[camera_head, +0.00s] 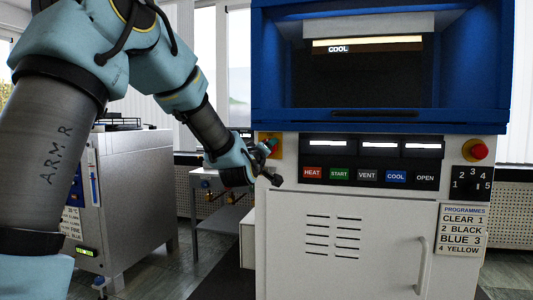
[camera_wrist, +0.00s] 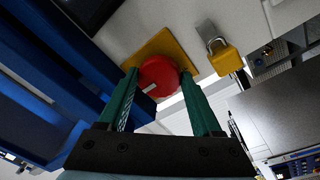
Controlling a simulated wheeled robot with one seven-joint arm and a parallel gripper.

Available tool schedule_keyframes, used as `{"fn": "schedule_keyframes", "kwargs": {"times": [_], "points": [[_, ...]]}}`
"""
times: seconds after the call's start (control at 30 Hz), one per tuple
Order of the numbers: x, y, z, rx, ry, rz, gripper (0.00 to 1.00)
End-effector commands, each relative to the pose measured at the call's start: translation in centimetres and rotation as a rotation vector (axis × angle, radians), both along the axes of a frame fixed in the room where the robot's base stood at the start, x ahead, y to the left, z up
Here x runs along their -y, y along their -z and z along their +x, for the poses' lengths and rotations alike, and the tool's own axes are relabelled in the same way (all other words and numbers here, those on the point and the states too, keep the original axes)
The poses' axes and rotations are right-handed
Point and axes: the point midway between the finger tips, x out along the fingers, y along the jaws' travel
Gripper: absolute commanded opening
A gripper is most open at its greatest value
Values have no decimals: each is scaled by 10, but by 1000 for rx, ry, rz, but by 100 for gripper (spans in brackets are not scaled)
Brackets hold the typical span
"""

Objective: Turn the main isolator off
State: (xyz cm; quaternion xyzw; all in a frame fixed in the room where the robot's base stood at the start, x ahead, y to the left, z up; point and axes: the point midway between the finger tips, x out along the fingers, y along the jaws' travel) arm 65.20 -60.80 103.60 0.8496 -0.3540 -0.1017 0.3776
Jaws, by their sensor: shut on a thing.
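The main isolator is a round red knob (camera_wrist: 161,75) with a small white mark, on a yellow plate (camera_wrist: 187,46). In the head view its yellow plate (camera_head: 277,139) shows at the left edge of the press front, and my gripper largely hides the knob. My gripper (camera_wrist: 158,76) has its two green fingers on either side of the red knob and is shut on it. In the head view my gripper (camera_head: 270,148) reaches the plate from the left.
A yellow padlock (camera_wrist: 225,59) hangs beside the isolator plate. The press has a blue hood (camera_head: 380,115), a row of labelled buttons (camera_head: 367,176), a red stop button (camera_head: 478,151) and a door handle (camera_head: 422,265). A grey cabinet (camera_head: 135,190) stands at left.

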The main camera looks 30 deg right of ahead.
Motion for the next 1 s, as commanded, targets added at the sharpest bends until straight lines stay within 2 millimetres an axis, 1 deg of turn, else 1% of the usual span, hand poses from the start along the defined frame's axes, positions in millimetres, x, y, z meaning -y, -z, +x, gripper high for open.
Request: {"fn": "schedule_keyframes", "kwargs": {"times": [0.37,0.4,0.63,0.87,1.0], "points": [[0,1,0,-6,0,-3,11],[0,1,0,-5,-1,-3,70],[0,0,0,-3,0,-2,96],[0,0,0,-3,-1,-3,96],[-6,1,-6,-2,0,-3,96]]}}
